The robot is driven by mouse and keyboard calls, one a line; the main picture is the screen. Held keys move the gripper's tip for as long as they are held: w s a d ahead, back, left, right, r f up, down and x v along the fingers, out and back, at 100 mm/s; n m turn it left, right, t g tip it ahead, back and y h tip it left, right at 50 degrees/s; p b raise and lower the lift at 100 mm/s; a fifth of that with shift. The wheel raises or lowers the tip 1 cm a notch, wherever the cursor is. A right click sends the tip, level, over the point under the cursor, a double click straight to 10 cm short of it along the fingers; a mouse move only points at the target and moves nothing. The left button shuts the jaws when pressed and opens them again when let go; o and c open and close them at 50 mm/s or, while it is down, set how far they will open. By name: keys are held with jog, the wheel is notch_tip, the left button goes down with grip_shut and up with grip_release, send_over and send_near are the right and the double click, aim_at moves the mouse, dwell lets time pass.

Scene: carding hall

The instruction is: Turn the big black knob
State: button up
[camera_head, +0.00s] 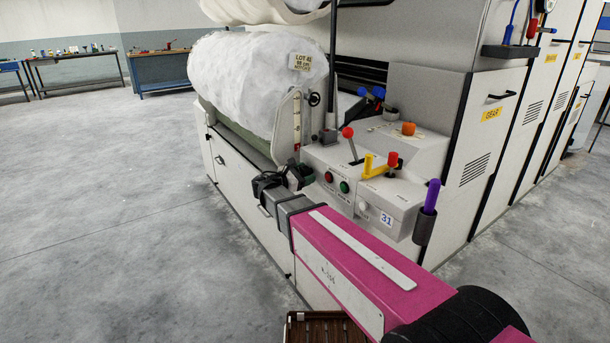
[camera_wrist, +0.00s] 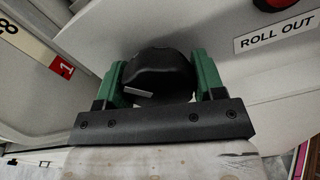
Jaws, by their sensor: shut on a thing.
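The big black knob (camera_wrist: 158,72) shows in the wrist view, centred between the two green fingers of my gripper (camera_wrist: 160,80). Both fingers are shut against its sides. A light grey bar mark lies on the knob's lower left face. In the head view my gripper (camera_head: 298,176) is at the left end of the machine's control panel (camera_head: 325,158). There the knob is mostly hidden by the gripper and cannot be made out clearly.
A red button (camera_head: 329,177) and a green button (camera_head: 344,187) sit right of my gripper. A red-tipped lever (camera_head: 349,138) and a yellow crank (camera_head: 376,168) stand beyond. The white fibre roll (camera_head: 245,85) is behind. A "ROLL OUT" label (camera_wrist: 277,33) is at right.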

jog(key=m, duration=0.5)
jog(key=shift+a+m, duration=0.1)
jog(key=shift+m, duration=0.2)
dwell(0.4)
jog(key=o, duration=0.9)
jog(key=v, duration=1)
jog(key=shift+s+a, duration=0.25)
jog(key=shift+a, duration=0.05)
